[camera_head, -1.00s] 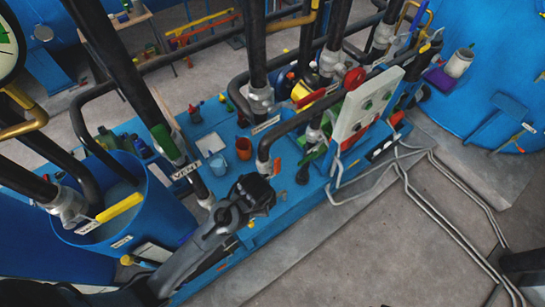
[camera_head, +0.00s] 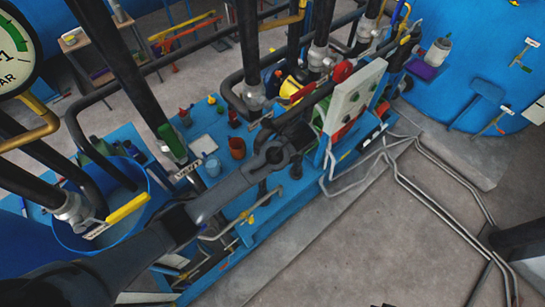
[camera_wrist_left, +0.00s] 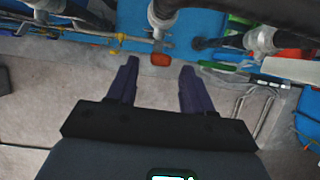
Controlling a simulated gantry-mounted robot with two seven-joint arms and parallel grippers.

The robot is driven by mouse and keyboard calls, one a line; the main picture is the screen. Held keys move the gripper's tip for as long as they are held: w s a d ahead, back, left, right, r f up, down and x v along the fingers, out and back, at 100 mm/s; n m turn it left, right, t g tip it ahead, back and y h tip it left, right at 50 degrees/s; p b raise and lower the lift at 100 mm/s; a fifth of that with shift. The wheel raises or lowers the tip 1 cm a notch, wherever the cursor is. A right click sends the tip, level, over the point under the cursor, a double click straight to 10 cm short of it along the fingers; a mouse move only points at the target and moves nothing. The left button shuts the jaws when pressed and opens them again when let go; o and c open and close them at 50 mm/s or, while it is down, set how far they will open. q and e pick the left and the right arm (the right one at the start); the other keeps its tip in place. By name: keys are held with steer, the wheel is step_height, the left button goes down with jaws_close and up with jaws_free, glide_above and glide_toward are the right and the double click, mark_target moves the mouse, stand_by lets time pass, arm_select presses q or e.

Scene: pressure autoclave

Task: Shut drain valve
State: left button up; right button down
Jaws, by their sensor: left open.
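My left gripper (camera_head: 297,136) reaches in from the lower left over the blue bench, beside the black pipes. In the left wrist view, the left gripper (camera_wrist_left: 158,68) has its fingers apart, with no object held. A short orange-red handle (camera_wrist_left: 160,59) shows beyond the gap between the fingertips, at the end of a vertical pipe (camera_wrist_left: 161,22). I cannot read a label on it, so I cannot confirm that it is the drain valve. In the head view my arm and gripper cover that area. My right gripper is not in view.
A white panel (camera_head: 355,97) and red wheel (camera_head: 343,70) stand close right of the gripper.

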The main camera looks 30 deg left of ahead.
arm_select(q)
steer(key=p+x, duration=0.1)
steer(key=x, duration=0.6)
steer(key=shift+f, duration=0.15)
jaws_close()
